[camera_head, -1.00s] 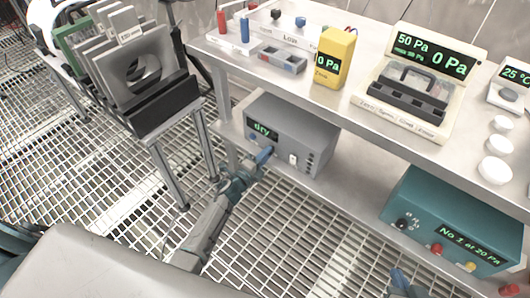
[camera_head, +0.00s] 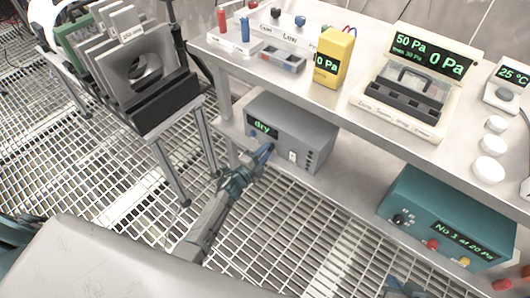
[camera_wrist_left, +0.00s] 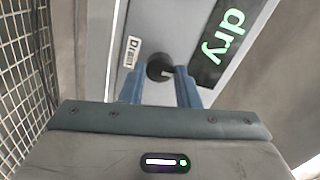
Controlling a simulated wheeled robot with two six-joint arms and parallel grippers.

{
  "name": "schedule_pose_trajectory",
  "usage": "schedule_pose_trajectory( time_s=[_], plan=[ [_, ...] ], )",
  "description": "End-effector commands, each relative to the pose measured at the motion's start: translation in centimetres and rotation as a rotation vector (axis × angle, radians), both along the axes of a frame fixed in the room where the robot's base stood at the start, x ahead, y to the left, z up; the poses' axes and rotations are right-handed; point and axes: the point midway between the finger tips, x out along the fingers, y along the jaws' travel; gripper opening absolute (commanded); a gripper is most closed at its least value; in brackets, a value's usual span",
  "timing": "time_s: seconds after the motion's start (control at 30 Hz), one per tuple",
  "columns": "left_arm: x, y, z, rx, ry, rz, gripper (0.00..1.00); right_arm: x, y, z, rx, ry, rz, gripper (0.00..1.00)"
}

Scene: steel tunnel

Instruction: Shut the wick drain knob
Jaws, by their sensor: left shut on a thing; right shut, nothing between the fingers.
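The grey box with the green "dry" display (camera_head: 290,131) sits on the lower shelf. The knob's lower part is hidden. My right gripper (camera_head: 405,288) shows only partly at the bottom edge, shut and empty.
A teal box (camera_head: 445,215) with knobs stands on the lower shelf to the right. The upper shelf holds a yellow meter (camera_head: 333,57) and a pressure display unit (camera_head: 415,80). A rack of plates (camera_head: 140,70) stands at left. Open grating floor (camera_head: 290,225) lies in front.

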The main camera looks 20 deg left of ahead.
Motion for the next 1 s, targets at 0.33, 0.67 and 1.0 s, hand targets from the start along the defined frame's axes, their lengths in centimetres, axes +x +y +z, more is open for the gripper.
schedule_pose_trajectory(
  time_s=[0.33,0.67,1.0],
  plan=[
    [0.0,0.0,-0.1,0.000,0.001,0.001,0.50,0.0,0.0,0.0,0.000,0.000,0.000,0.00],
    [-2.1,0.8,0.0,0.001,0.003,0.000,0.50,-0.3,-0.1,0.1,-0.008,0.018,0.001,0.00],
    [-8.3,3.0,-0.1,0.002,0.004,0.000,0.50,-0.1,-0.5,0.9,-0.033,0.051,0.008,0.00]
  ],
)
